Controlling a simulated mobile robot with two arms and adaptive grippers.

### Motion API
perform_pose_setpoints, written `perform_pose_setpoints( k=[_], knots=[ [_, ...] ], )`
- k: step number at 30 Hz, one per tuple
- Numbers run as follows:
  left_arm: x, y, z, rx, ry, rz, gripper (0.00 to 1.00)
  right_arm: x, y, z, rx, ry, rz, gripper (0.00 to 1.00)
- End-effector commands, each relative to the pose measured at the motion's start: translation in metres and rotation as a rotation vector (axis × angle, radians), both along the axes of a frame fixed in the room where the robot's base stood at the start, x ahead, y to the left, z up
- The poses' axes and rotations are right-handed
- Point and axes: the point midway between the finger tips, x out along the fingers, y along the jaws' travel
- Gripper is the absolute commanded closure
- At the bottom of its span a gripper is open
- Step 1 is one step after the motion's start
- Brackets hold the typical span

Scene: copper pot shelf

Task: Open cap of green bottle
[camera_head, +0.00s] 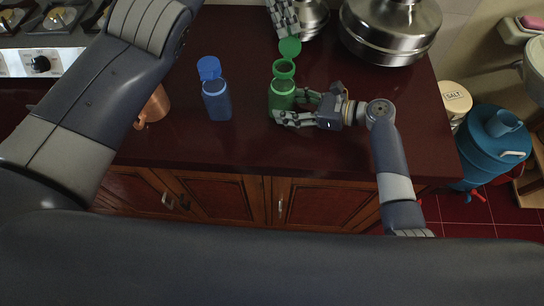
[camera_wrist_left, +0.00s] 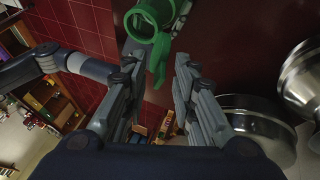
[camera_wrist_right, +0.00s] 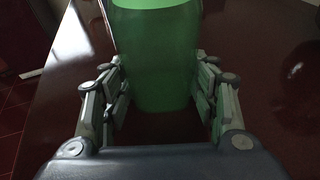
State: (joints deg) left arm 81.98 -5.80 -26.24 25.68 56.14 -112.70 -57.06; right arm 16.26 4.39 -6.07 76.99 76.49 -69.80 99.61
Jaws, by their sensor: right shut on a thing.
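The green bottle (camera_head: 282,97) stands upright on the dark red counter. Its cap (camera_head: 290,47) is flipped up on the far side, and the dark mouth shows; the ring-shaped mouth also appears in the left wrist view (camera_wrist_left: 150,19). My left gripper (camera_head: 288,32) is just beyond the cap in the head view. In the left wrist view its fingers are apart, with the cap (camera_wrist_left: 160,62) seen edge-on near the gap between the tips; contact cannot be told. My right gripper (camera_head: 290,107) is shut around the bottle body, which fills the right wrist view (camera_wrist_right: 155,55).
A blue bottle (camera_head: 217,101) with its cap up stands left of the green bottle. A copper mug (camera_head: 154,105) is partly behind my left arm. Steel pots (camera_head: 390,30) stand at the back right. The counter's front is clear.

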Motion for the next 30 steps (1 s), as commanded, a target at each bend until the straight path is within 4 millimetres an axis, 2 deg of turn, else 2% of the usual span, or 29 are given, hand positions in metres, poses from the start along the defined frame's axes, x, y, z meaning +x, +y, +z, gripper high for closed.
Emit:
perform_pose_setpoints(
  k=[11, 30],
  knots=[
    [-0.005, 0.0, 0.002, 0.003, -0.086, 0.0, 0.74, -0.001, 0.0, -0.001, -0.001, 0.003, 0.0, 0.58],
    [-0.028, 0.0, 0.005, 0.012, -0.309, -0.003, 0.74, -0.001, 0.0, -0.002, -0.002, 0.004, 0.001, 0.58]
  ],
)
